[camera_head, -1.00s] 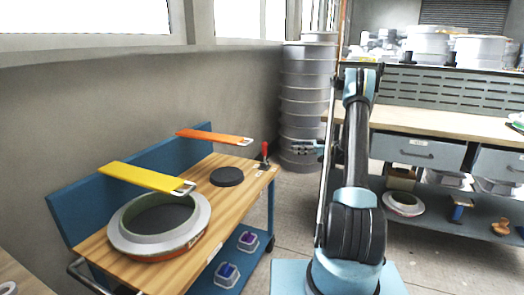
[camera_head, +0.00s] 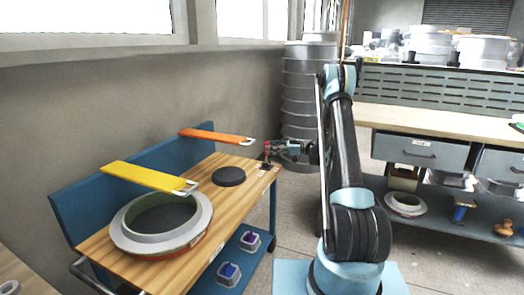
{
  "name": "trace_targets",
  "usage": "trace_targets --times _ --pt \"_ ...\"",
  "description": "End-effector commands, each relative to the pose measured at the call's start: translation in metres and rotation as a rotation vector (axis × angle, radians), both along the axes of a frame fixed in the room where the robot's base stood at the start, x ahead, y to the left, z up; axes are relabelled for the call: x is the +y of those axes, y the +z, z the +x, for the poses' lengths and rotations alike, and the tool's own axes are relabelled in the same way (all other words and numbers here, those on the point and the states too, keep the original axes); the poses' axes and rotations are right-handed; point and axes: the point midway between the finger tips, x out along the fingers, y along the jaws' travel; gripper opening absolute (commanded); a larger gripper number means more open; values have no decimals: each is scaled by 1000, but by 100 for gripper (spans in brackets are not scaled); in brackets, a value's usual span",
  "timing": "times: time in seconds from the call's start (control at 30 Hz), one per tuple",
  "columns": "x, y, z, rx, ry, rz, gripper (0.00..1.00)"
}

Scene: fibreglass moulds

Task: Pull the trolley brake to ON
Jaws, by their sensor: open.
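The trolley (camera_head: 190,230) has a wooden top and stands at the left, with a blue back panel against the wall. The red-handled brake lever (camera_head: 267,147) stands at the top's far right corner. My gripper (camera_head: 272,148) is at the lever's red handle, reaching in from the right. It is open, and the fingers look to be around or beside the handle; I cannot tell which, or whether they touch it. The lever's lower part shows just below the gripper. ON and OFF marks are too small to read.
A round grey-and-green mould (camera_head: 200,226) and a dark disc (camera_head: 229,176) lie on the trolley. A yellow strip (camera_head: 143,177) and an orange strip (camera_head: 215,136) jut over it. A stacked grey column (camera_head: 303,95) stands behind. A workbench (camera_head: 450,121) is at the right.

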Motion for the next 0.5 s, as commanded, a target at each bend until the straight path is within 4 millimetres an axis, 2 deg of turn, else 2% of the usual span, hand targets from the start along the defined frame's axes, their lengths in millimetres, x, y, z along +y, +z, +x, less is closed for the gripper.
trace_targets --times 0.2,0.5 --pt "19 0 -1 0 1 0 44" --pt "22 0 -1 0 0 0 44"
